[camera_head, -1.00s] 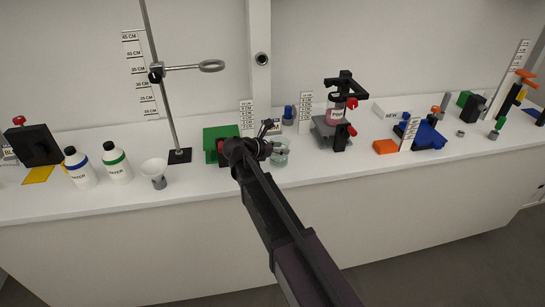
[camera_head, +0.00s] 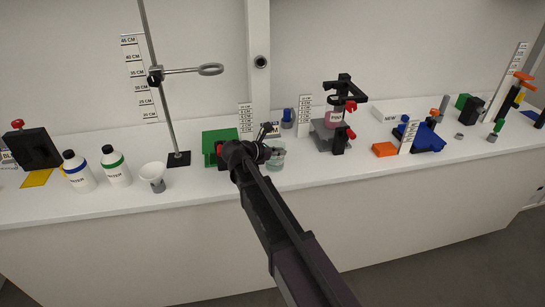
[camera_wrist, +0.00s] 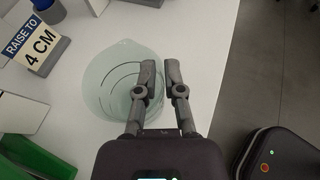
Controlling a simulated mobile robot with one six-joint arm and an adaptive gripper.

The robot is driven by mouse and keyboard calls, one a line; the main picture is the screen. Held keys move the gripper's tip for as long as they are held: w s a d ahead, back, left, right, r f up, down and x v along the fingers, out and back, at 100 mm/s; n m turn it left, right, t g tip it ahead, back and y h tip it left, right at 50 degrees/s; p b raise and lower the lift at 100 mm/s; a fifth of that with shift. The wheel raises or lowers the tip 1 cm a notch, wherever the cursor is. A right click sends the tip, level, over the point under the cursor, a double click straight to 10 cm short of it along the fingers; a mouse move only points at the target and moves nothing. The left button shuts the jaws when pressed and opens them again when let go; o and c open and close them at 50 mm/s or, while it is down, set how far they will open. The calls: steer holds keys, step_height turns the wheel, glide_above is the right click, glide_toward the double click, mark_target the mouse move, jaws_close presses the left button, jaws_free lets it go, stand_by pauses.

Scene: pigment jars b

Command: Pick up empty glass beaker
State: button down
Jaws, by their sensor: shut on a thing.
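The clear glass beaker (camera_head: 277,158) is upright at the bench's front middle, partly hidden behind my gripper in the head view. In the wrist view I look down on the pale, round beaker (camera_wrist: 110,95), and it looks empty. My gripper (camera_wrist: 160,70) is shut on its wall at the right side of the rim, with the left finger over the glass and the right finger at its outer edge. In the head view my gripper (camera_head: 271,146) is small and dark. I cannot tell whether the beaker's base touches the bench.
A green block (camera_head: 217,145) is close left of the beaker. A "RAISE TO 4 CM" sign (camera_wrist: 30,40) is near it. Right stands a grey stand (camera_head: 325,138) holding a pink jar. A white funnel (camera_head: 153,172) and two bottles (camera_head: 116,165) are farther left. The bench front edge is close.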

mark_target(279, 163)
steer(key=shift+r, duration=0.15)
step_height(279, 163, up, 3)
steer(key=p, duration=0.3)
steer(key=shift+r, duration=0.15)
steer(key=shift+s+a+r+p, duration=0.1)
steer(key=shift+s+r+p, duration=0.1)
steer(key=shift+p, duration=0.25)
steer(key=s+a+r+p, duration=0.1)
steer(key=s+a, duration=0.8)
steer(key=s, duration=0.3)
steer(key=shift+s+a, duration=0.2)
steer(key=shift+s, duration=0.1)
